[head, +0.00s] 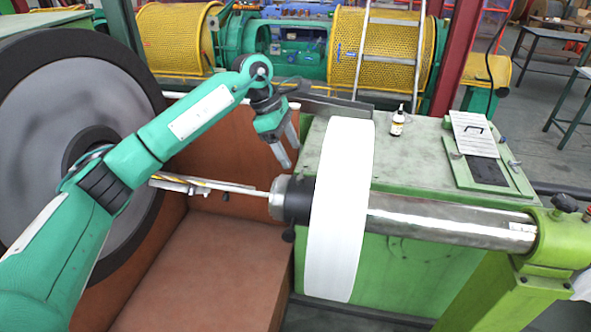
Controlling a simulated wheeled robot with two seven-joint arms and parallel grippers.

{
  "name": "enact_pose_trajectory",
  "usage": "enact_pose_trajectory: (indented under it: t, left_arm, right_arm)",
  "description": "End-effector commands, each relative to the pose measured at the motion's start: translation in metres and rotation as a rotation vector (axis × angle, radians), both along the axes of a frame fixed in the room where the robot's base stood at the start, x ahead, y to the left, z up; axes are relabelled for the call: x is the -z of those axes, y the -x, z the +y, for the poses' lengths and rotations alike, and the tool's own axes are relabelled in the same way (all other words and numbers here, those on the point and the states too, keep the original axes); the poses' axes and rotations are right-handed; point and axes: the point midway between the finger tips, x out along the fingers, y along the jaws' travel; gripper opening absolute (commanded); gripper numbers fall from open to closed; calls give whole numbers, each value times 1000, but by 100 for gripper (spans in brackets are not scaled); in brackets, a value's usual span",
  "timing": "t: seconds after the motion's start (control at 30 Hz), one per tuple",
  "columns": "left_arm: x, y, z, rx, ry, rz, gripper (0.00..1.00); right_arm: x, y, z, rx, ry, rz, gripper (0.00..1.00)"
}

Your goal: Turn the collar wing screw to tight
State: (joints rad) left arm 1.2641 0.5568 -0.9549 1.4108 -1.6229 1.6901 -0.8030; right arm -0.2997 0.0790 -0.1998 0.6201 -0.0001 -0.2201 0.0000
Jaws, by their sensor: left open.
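A dark collar (297,202) sits around the horizontal shaft, at the left face of a large white disc (340,215). A small dark knob (289,236) sticks out below the collar; it may be the wing screw, but its wings and turn cannot be made out. My left gripper (290,156) is open and empty, its fingers pointing down, above the collar and apart from it. My right gripper is not in view.
A bright metal shaft (450,222) runs right from the disc to a green bracket (550,240). A small bottle (397,122) stands on the green cabinet (430,150) behind. A thin rod (240,188) reaches left from the collar. A large dark-rimmed grey wheel (65,95) stands at left.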

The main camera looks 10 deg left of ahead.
Motion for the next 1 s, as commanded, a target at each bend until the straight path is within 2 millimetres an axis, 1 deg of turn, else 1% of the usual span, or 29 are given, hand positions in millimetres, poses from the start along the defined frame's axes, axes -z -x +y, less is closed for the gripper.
enact_pose_trajectory:
  t: [0.03, 0.1, 0.2, 0.33, 0.5, 0.83, 0.93, 1.0]
  left_arm:
    - [-8, -1, 5, -2, 1, -5, 67]
    - [-23, -1, 11, -2, 1, -5, 67]
    - [-40, -1, 18, -2, 1, -4, 67]
    - [-57, -1, 24, -1, 1, -2, 67]
    - [-67, -1, 28, 0, 1, 0, 67]
    - [-70, 0, 28, 0, 1, 0, 67]
    - [-79, 0, 28, 0, 1, 0, 67]
    - [-93, 0, 28, 1, 1, -1, 67]
  right_arm:
    - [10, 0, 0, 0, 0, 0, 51]
    - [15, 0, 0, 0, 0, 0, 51]
    - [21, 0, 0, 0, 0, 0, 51]
    - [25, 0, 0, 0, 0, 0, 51]
    - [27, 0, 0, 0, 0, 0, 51]
    - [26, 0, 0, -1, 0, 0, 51]
    - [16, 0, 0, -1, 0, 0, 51]
    - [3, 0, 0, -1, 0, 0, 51]
